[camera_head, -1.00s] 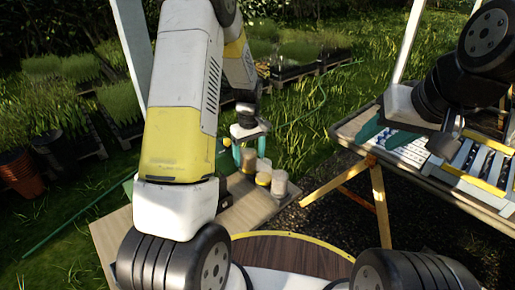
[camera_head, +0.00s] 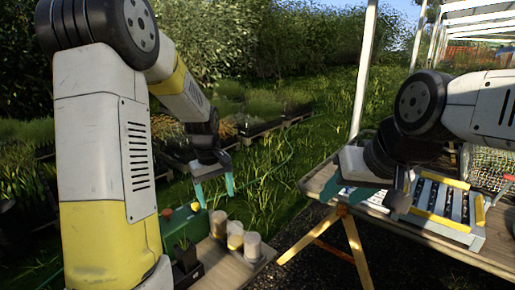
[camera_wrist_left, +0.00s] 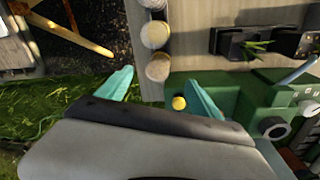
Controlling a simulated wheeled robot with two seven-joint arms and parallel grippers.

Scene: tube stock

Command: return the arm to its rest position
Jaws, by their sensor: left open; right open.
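My left gripper (camera_head: 214,186) hangs from the white and yellow arm with its teal fingers apart and nothing between them. It is above and behind the row of pale jars (camera_head: 235,235) on the wooden bench, apart from them. In the left wrist view its open fingers (camera_wrist_left: 158,92) show, with the jars (camera_wrist_left: 155,34) beyond them. My right gripper (camera_head: 346,192) is over the near left end of the right-hand table, its teal fingers apart. Its far side is partly hidden by my wrist.
A green machine (camera_wrist_left: 238,95) with a yellow knob (camera_wrist_left: 179,103) stands beside the jars. Black plant pots (camera_wrist_left: 238,42) are on the bench (camera_wrist_left: 190,25). The right table (camera_head: 463,247) carries a rack (camera_head: 437,228) with yellow rails.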

